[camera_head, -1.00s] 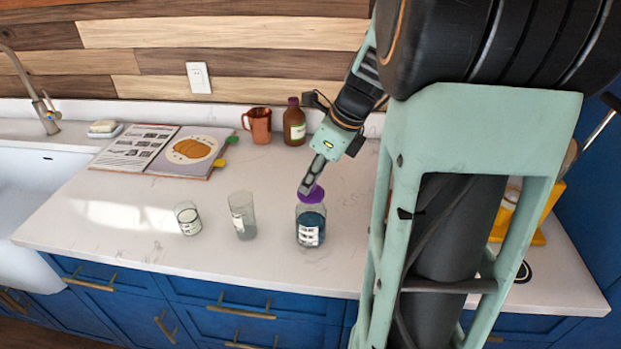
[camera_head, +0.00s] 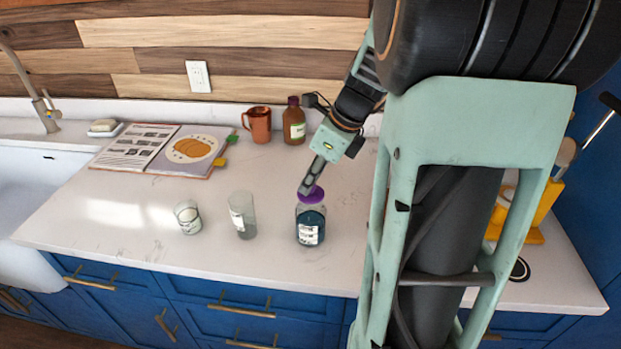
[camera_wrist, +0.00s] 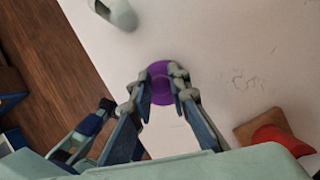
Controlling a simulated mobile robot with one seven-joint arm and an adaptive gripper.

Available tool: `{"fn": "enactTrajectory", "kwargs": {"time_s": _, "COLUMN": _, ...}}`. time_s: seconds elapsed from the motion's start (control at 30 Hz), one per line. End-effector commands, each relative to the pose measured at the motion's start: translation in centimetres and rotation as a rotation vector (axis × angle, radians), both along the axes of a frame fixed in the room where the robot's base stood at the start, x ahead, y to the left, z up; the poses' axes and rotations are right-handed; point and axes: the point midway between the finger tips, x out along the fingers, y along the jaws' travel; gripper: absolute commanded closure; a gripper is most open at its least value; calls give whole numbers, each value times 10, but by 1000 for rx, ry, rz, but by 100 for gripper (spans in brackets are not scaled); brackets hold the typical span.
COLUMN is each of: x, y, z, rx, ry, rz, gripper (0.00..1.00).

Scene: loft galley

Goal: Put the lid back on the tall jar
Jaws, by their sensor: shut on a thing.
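The round purple lid (camera_head: 313,195) is pinched in my gripper (camera_head: 307,187), whose fingers reach down from the upper right. The lid is over the mouth of a clear jar with dark blue contents and a white label (camera_head: 310,226). I cannot tell whether the lid touches its rim. In the wrist view the purple lid (camera_wrist: 160,94) sits between the two fingertips (camera_wrist: 161,76) and hides the jar beneath. A narrow greyish glass jar with a label (camera_head: 242,216) stands left of the blue one, with no lid seen on it.
A short glass jar (camera_head: 187,217) stands farther left. A brown bottle (camera_head: 294,124) and a copper mug (camera_head: 259,125) stand at the back, near an open book (camera_head: 170,150). The counter in front of the jars is clear. A yellow object (camera_head: 546,212) is at the right.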

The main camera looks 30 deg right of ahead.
Motion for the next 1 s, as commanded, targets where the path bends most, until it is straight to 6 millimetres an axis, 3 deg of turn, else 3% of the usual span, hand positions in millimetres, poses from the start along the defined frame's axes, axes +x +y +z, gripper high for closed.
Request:
{"fn": "enactTrajectory", "kwargs": {"time_s": 0.47, "x": 0, "y": 0, "z": 0, "rx": 0, "ry": 0, "rz": 0, "gripper": 100}}
{"fn": "enactTrajectory", "kwargs": {"time_s": 0.5, "x": 0, "y": 0, "z": 0, "rx": 0, "ry": 0, "rz": 0, "gripper": 81}}
{"fn": "enactTrajectory", "kwargs": {"time_s": 0.63, "x": 0, "y": 0, "z": 0, "rx": 0, "ry": 0, "rz": 0, "gripper": 66}}
{"fn": "enactTrajectory", "kwargs": {"time_s": 0.87, "x": 0, "y": 0, "z": 0, "rx": 0, "ry": 0, "rz": 0, "gripper": 64}}
{"fn": "enactTrajectory", "kwargs": {"time_s": 1.0, "x": 0, "y": 0, "z": 0, "rx": 0, "ry": 0, "rz": 0, "gripper": 48}}
